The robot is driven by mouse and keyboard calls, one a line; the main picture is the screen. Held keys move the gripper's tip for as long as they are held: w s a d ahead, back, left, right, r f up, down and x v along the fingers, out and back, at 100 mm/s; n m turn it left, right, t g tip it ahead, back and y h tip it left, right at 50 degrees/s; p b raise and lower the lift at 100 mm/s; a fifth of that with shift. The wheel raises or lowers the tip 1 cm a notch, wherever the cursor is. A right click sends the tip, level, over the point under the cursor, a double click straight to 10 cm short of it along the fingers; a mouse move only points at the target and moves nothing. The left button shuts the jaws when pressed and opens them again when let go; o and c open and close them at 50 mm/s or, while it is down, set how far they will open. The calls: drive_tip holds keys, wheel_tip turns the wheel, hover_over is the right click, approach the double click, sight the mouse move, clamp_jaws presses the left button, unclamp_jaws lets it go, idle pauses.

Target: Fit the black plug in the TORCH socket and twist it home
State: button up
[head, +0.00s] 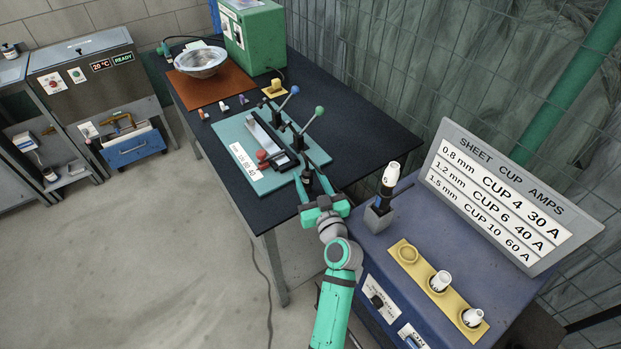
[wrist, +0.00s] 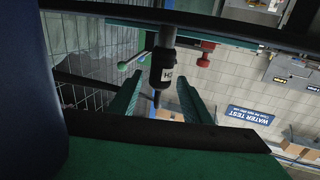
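My gripper (head: 312,186) is at the near edge of the dark table, beside the teal clamp plate. Its two green fingers are apart. A black cylinder, which looks like the black plug, stands between or just beyond them (head: 307,177). In the wrist view it shows as a black cylinder with partly legible white lettering (wrist: 162,68), between the open fingertips (wrist: 160,82); narrow gaps show on both sides. I cannot read a TORCH label on any socket.
The teal plate (head: 225,135) carries levers with blue (head: 295,90) and green (head: 320,111) knobs. A grey block (head: 379,217) holds a black-and-white piece marked 6 (head: 390,180). A yellow rail (head: 420,266) with white cups and a sign (head: 510,200) are on the blue cabinet.

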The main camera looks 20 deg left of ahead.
drive_tip(key=shift+r, duration=0.1)
drive_tip(key=shift+s+d, duration=0.15)
drive_tip(key=v, duration=1.1)
drive_tip(key=shift+s+d, duration=0.2)
drive_tip(key=shift+s, duration=0.1)
drive_tip(key=shift+w, duration=0.15)
